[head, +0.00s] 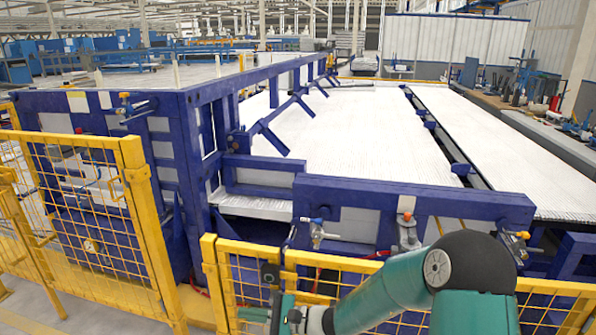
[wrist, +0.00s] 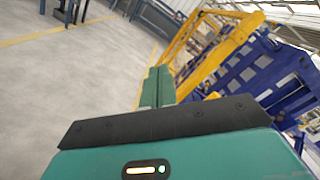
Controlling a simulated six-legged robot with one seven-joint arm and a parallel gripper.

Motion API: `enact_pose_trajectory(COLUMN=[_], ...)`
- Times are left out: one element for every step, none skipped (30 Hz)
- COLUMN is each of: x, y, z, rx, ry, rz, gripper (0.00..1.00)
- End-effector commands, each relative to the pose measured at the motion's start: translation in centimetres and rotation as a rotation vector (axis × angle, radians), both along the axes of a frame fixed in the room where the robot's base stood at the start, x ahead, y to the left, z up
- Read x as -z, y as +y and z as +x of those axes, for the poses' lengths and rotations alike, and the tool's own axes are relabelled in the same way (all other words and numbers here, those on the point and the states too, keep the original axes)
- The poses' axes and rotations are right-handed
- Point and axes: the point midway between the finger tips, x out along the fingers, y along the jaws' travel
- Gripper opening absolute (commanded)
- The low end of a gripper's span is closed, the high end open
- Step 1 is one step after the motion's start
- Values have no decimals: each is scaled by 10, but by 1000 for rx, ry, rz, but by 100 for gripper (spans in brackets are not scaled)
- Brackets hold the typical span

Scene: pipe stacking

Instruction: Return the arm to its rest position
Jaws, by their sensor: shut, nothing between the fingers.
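My teal arm reaches in from the bottom right of the head view, bent at a dark joint cap. My gripper (head: 262,314) is at the bottom of that view, just in front of the yellow mesh fence, and is partly cut off by the frame's lower edge. In the wrist view my gripper (wrist: 158,72) shows two teal fingers side by side with no gap between them. It is shut and empty. The fingers point towards bare grey floor (wrist: 80,75) and the foot of the yellow fence. No pipe shows in or near the fingers.
A yellow mesh fence (head: 335,262) stands close behind my gripper, with another yellow panel (head: 95,215) at left. Beyond them is a large blue steel frame (head: 410,200) around a white ribbed bed (head: 360,130). In the wrist view, open floor lies at left.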

Motion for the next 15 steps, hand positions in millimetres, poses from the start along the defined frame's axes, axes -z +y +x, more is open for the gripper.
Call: enact_pose_trajectory(x=[-11, -15, -19, -23, -26, -31, -34, -37, -40, -43, -46, -50, -52, -55, -59], y=[-1, -3, -6, -8, -11, -16, -19, -24, -30, -34, -40, -47, -53, -59, -67], z=[-12, -20, -30, -37, -44, -54, -60, -67, -75, -81, -88, -95, -101, -106, -113], rx=[-50, -79, -116, -142, -168, -201, -223, -245, -273, -291, -310, -332, -347, -361, -378], ry=[-42, -64, -91, -110, -132, -159, -180, -200, -226, -246, -266, -293, -313, -332, -358], rz=[-59, -96, -145, -182, -220, -272, -310, -349, -402, -442, -482, -536, -576, -617, -672], gripper=[0, 0, 0, 0, 0, 0, 0, 0, 0, 0, 0, 0, 0, 0, 0])
